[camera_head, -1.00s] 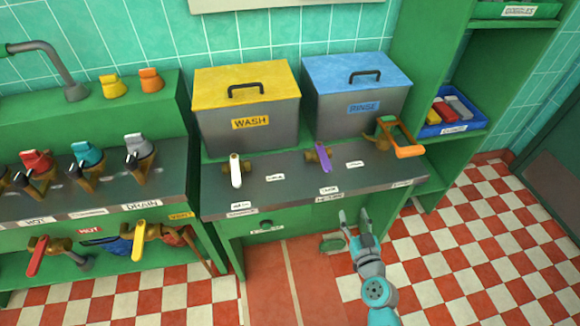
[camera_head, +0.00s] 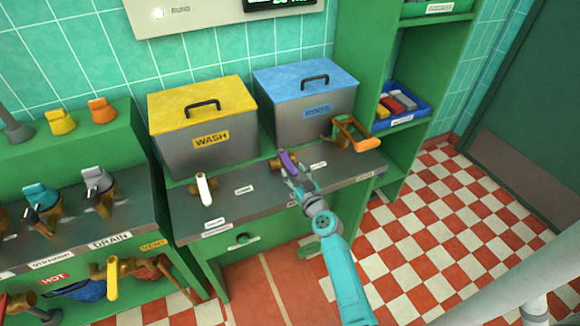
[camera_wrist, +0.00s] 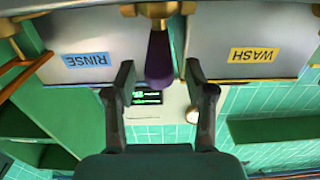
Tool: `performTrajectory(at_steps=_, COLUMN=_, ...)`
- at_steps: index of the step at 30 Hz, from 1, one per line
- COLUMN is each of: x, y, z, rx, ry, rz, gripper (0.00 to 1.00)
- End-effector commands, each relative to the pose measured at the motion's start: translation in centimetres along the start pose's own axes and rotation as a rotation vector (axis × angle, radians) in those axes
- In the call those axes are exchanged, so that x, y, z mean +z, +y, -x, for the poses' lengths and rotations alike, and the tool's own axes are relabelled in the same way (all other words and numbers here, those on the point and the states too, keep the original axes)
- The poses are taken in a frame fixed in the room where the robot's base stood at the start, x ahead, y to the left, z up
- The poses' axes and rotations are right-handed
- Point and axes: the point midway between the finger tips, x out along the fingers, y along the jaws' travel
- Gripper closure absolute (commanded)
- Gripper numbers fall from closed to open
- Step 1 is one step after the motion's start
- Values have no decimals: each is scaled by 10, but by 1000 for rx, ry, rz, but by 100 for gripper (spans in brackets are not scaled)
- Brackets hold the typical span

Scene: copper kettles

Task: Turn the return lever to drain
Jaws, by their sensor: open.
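A purple lever (camera_head: 288,161) sits on a brass valve on the grey counter, between the yellow-lidded WASH tank (camera_head: 205,150) and the blue-lidded RINSE tank (camera_head: 315,125). I cannot read which lever is labelled return. My gripper (camera_head: 294,180) is open at the front of the purple lever. In the wrist view the purple lever (camera_wrist: 159,60) shows between the two spread fingers of my gripper (camera_wrist: 160,76), with gaps on both sides. The small labels beside the lever are too small to read or partly hidden.
A white lever (camera_head: 204,189) stands left on the same counter, and an orange-handled valve (camera_head: 352,132) stands at its right end. A lower left bench (camera_head: 110,235) carries several taps. A blue bin (camera_head: 400,105) sits on the right shelf. The checkered floor (camera_head: 430,215) is clear.

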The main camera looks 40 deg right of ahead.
Motion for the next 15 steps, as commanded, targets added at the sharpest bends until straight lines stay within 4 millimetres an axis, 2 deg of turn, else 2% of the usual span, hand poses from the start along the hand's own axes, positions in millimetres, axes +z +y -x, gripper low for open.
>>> performTrajectory(at_steps=6, x=0, y=0, z=-24, rx=0, ry=1, rz=0, gripper=46)
performTrajectory(at_steps=15, x=0, y=0, z=-31, rx=0, ry=0, rz=0, gripper=46)
